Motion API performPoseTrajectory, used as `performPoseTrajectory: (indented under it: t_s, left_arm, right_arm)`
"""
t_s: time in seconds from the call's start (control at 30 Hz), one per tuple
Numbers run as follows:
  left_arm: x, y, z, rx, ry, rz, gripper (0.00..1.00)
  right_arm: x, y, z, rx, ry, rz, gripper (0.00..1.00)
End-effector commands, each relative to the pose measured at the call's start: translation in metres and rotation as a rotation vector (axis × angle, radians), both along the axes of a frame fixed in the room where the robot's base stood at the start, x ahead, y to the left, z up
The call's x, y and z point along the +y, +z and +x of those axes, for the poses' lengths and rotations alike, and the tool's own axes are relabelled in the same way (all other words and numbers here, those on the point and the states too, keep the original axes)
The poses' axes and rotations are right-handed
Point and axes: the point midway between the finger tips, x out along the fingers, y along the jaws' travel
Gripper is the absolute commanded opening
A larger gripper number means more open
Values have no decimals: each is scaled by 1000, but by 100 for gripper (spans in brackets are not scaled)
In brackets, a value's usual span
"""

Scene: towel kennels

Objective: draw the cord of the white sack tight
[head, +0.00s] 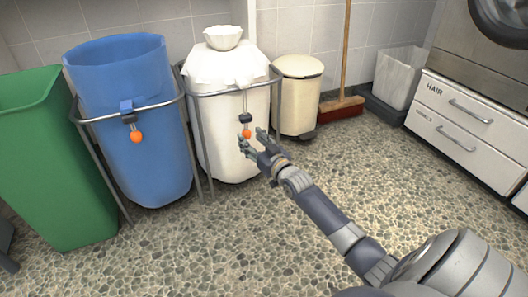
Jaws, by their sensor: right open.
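The white sack (228,157) hangs in a metal hoop stand, its upper part folded over the hoop and its neck gathered into a ruffled tuft (222,38) on top. A cord (245,100) hangs down its front, with a dark toggle (244,118) and an orange ball (247,133) at its lower end. My right gripper (252,142) is open at the orange ball, its fingers around or just in front of it; I cannot tell whether they touch it. My left gripper is not in view.
A blue sack (140,165) with its own orange ball (136,137) stands left in a similar hoop. A green bin (55,170) is at far left. A cream pedal bin (298,95), broom (342,107) and drawers (465,130) stand right. The pebbled floor in front is clear.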

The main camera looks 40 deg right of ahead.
Motion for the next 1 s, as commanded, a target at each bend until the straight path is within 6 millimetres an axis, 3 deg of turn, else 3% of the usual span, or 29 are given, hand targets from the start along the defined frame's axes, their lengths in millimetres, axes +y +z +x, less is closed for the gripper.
performPoseTrajectory:
  t_s: [0.2,0.43,0.63,1.0]
  left_arm:
    - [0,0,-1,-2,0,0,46]
    - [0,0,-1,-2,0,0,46]
    - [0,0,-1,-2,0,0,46]
    - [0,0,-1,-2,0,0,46]
  right_arm:
    - [4,-1,-40,3,0,2,46]
    - [6,-1,-71,3,0,0,46]
    - [7,0,-81,1,0,0,46]
    - [7,0,-82,1,0,1,46]
